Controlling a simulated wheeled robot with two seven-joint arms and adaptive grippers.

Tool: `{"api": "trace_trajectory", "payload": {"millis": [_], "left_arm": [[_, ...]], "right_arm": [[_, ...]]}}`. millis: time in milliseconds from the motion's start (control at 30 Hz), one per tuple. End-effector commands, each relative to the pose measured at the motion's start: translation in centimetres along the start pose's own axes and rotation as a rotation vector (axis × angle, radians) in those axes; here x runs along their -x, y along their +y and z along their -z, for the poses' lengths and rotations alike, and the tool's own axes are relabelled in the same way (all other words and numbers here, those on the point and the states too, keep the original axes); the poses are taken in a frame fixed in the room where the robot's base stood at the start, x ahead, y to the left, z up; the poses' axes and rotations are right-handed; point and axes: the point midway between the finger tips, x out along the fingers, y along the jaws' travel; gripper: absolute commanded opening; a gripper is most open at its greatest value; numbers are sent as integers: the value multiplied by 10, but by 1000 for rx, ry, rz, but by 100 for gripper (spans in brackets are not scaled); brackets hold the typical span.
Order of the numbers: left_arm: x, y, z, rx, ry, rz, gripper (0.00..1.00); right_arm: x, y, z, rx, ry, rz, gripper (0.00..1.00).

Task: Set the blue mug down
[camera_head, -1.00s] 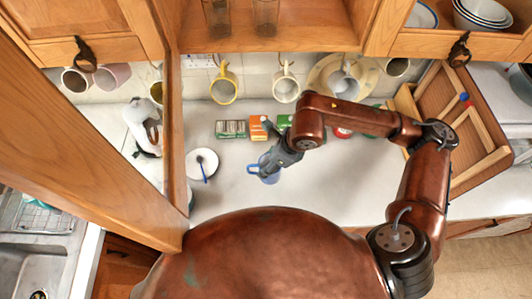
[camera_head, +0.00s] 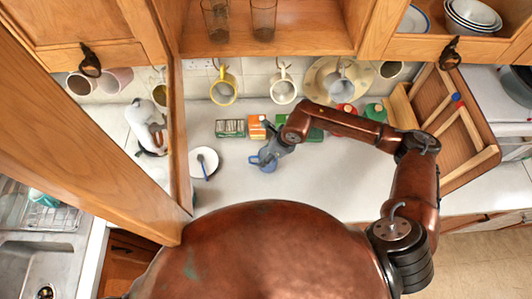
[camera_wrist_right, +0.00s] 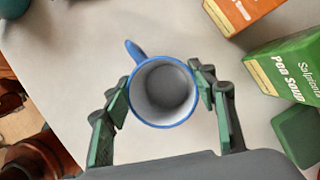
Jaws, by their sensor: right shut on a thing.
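The blue mug (camera_head: 268,163) is over the pale counter, in front of the row of boxes, with my right gripper (camera_head: 270,152) on it. In the right wrist view I look down into the mug (camera_wrist_right: 163,91), which has a blue rim, a grey inside and its handle toward the upper left. The fingers of my right gripper (camera_wrist_right: 161,97) are on both sides of it, shut on its wall. I see no clear gap below the mug, so I cannot tell whether its base touches the counter (camera_head: 235,190). My left gripper is not in view.
An orange box (camera_wrist_right: 240,12) and a green pea soup box (camera_wrist_right: 285,68) stand close by. A white saucer (camera_head: 203,163) with a blue-handled spoon lies to the left. Mugs hang along the back wall, including a yellow mug (camera_head: 223,91).

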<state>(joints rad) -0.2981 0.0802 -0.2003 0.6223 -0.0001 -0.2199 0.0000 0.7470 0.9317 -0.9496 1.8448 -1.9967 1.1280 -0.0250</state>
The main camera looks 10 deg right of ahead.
Motion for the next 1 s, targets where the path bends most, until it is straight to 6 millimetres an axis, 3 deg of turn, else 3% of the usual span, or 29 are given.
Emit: {"api": "trace_trajectory", "payload": {"millis": [267,300,500,867,1000], "left_arm": [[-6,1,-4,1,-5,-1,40],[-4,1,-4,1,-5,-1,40],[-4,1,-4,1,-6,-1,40],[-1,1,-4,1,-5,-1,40],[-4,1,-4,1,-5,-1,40]], "right_arm": [[-4,0,1,1,-1,1,2],[-3,0,2,0,1,0,55],[-2,0,1,0,1,1,69],[0,0,0,0,1,1,70],[16,-2,0,2,0,4,70]]}}
